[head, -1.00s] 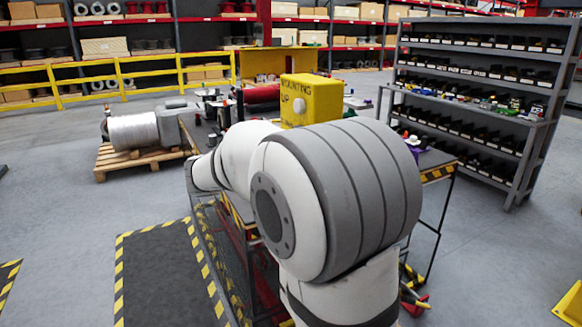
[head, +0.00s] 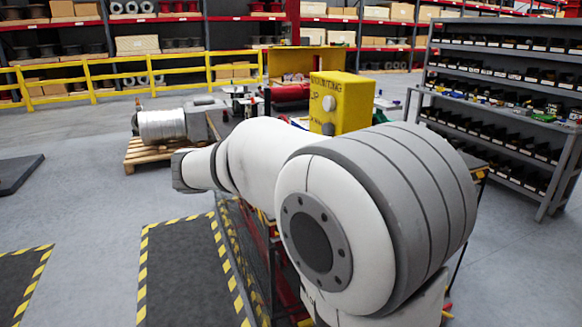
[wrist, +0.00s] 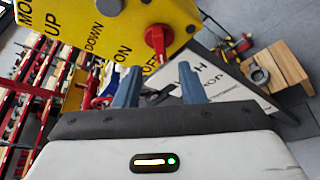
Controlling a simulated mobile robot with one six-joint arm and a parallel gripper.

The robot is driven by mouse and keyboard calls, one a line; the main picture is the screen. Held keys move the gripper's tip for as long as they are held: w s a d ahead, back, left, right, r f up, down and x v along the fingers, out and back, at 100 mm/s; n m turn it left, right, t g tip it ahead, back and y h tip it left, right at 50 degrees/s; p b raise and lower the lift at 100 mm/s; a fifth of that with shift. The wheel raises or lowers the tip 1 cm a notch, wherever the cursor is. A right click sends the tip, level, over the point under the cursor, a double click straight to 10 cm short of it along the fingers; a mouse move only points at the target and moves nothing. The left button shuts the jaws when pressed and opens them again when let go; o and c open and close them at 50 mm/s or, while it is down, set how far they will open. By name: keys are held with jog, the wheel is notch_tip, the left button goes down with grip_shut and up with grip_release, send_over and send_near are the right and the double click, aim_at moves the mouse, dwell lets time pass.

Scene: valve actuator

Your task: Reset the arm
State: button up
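My arm (head: 345,215) fills the middle of the head view, bent and reaching to the left; my gripper itself is not visible there. In the wrist view my gripper (wrist: 158,85) shows two blue-grey fingers standing well apart, with nothing held between them. A yellow valve actuator box (head: 340,103) stands on the workbench behind my arm. In the wrist view the yellow box (wrist: 100,30) is at the upper left, with words such as UP, DOWN, ON and OFF. A red switch handle (wrist: 158,42) on it is above the gap between the fingers, apart from them.
A wire spool (head: 162,126) lies on a pallet (head: 150,153) at the left. A grey bin shelf (head: 510,85) stands at the right. A yellow railing (head: 120,73) runs at the back. Striped floor mats (head: 185,270) lie at the front left, with bare floor around them.

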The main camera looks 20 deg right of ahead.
jog(key=s+f+m+g+y, duration=0.3)
jog(key=s+f+m+y, duration=0.3)
jog(key=s+f, duration=0.65)
jog(key=s+a+f+m+y, duration=0.5)
jog(key=s+y, duration=0.3)
jog(key=s, duration=0.2)
jog(key=shift+s+a+f+m+t+p, duration=0.2)
jog(key=shift+s+a+m+t+p, duration=0.2)
jog(key=shift+a, duration=0.4)
